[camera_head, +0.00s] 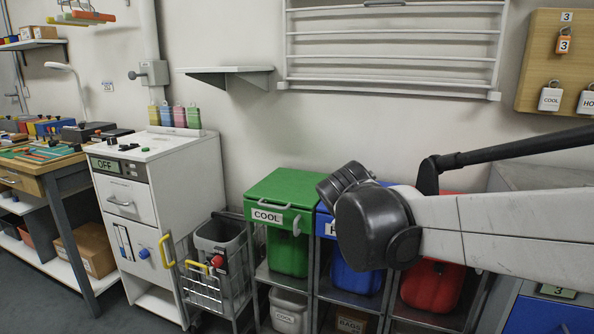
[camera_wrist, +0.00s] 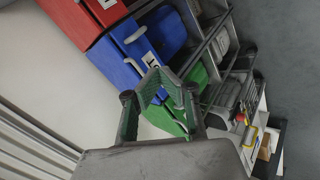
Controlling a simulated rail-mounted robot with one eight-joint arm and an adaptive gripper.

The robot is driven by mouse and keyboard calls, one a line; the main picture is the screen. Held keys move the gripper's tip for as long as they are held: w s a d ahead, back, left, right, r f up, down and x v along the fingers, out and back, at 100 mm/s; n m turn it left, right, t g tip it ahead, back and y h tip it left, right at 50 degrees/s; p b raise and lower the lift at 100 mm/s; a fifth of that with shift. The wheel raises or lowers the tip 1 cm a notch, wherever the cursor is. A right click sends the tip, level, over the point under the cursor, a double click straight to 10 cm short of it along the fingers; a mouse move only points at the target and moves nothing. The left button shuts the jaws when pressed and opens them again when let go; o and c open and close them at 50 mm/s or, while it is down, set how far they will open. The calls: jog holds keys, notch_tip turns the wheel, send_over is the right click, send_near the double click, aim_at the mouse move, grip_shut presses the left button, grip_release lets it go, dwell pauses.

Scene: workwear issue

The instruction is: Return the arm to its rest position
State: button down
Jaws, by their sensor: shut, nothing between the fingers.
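My arm (camera_head: 510,213) reaches in from the right in the head view, in front of the bins, with a dark rounded joint at its left end. My gripper is not clearly visible there. In the wrist view my gripper (camera_wrist: 172,78) has green-grey fingers that are shut and empty. Behind the fingers are the green bin (camera_wrist: 198,78) and the blue bin (camera_wrist: 125,70), seen at a tilt. I cannot tell how far the fingers are from the bins.
The green bin marked COOL (camera_head: 285,190), blue bin (camera_head: 352,275) and red bin (camera_head: 433,287) stand along the wall. A wire cart (camera_head: 205,290) and white cabinet (camera_head: 160,185) stand left of them. A drying rack (camera_head: 395,60) and padlock board (camera_head: 540,40) hang above.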

jog(key=s+d+f+m+y, duration=0.25)
jog(key=s+m, duration=0.25)
jog(key=s, duration=0.7)
jog(key=s+d+f+m+y, duration=0.1)
jog(key=s+d+f+m, duration=0.25)
jog(key=s, duration=0.75)
notch_tip(320, 180, up, 19)
jog(key=p, duration=1.8)
jog(key=shift+f, duration=0.2)
jog(key=shift+s+a+m, duration=0.1)
jog(key=shift+m, duration=0.15)
